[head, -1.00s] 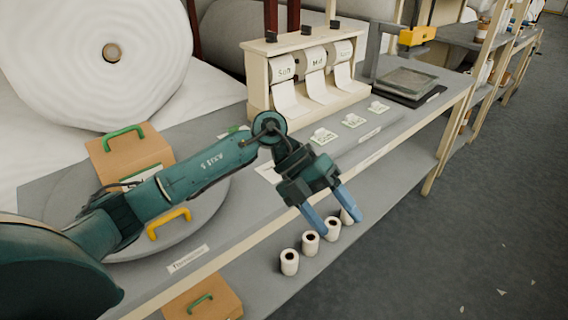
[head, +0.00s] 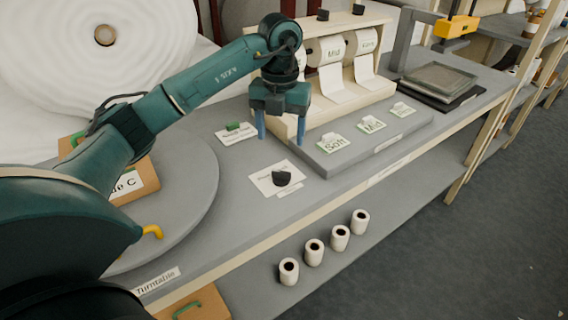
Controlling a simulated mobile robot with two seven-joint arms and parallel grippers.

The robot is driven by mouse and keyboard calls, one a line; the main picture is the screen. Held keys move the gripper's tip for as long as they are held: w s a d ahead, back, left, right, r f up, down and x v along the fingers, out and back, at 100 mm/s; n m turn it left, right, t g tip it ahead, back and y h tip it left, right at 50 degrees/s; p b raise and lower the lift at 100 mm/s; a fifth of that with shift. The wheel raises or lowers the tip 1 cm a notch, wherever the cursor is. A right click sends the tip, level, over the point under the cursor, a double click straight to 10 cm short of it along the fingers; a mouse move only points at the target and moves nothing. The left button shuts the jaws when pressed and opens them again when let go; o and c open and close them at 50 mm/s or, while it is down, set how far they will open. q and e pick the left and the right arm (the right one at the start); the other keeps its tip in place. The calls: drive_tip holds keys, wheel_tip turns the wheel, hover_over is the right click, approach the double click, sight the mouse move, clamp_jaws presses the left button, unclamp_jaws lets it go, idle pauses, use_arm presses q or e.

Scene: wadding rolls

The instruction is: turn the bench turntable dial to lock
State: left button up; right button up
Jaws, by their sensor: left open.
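The dial (head: 282,178) is a small black knob on a white label plate (head: 262,181) on the bench top. The plate's print is too small to read fully, and I cannot tell the dial's setting. The round grey turntable (head: 196,208) lies left of it, partly hidden by my left arm. My left gripper (head: 280,138) is open and empty, its two blue fingers pointing down. In the head view it appears just above the dial, apart from it. My right gripper is not in view.
A card with a green piece (head: 236,131) lies left of my gripper. A raised grey strip with labelled cards (head: 335,143) is to the right. A wooden roll dispenser (head: 378,86) stands behind. Several small white rolls (head: 314,250) stand on the lower shelf.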

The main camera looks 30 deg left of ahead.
sight(281, 171)
use_arm(q)
wheel_tip(281, 171, down, 10)
drive_tip(key=shift+r, duration=0.25)
drive_tip(key=shift+f, duration=0.45)
drive_tip(key=c, duration=1)
